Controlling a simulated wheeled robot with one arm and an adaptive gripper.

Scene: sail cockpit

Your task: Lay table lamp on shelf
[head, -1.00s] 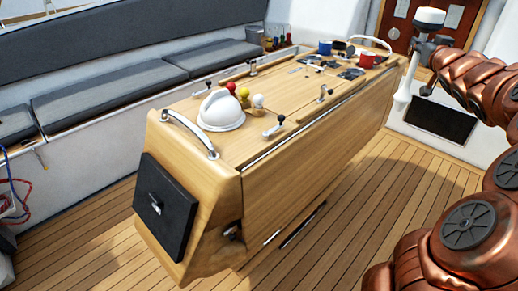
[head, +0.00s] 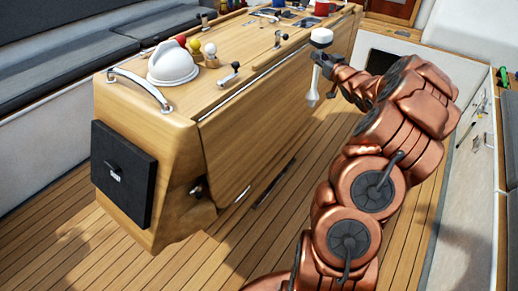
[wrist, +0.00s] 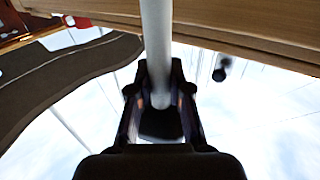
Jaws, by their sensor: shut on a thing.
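The table lamp (head: 313,88) is white, with a wide white head on top, a dark band below it and a stem flaring toward the lower end. My gripper (head: 320,57) is shut around it just under the head and holds it roughly upright, in the air beside the wooden console's right side. In the wrist view, the lamp's pale stem (wrist: 157,45) runs between both fingers of the gripper (wrist: 158,85). I cannot tell which surface is the shelf.
The wooden console (head: 240,145) fills the centre, with a white dome (head: 173,64), coloured balls and levers on top. Grey cushioned benches (head: 70,65) run along the left. A white wall panel (head: 470,190) with small items stands at right. Plank floor (head: 90,245) is open in front.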

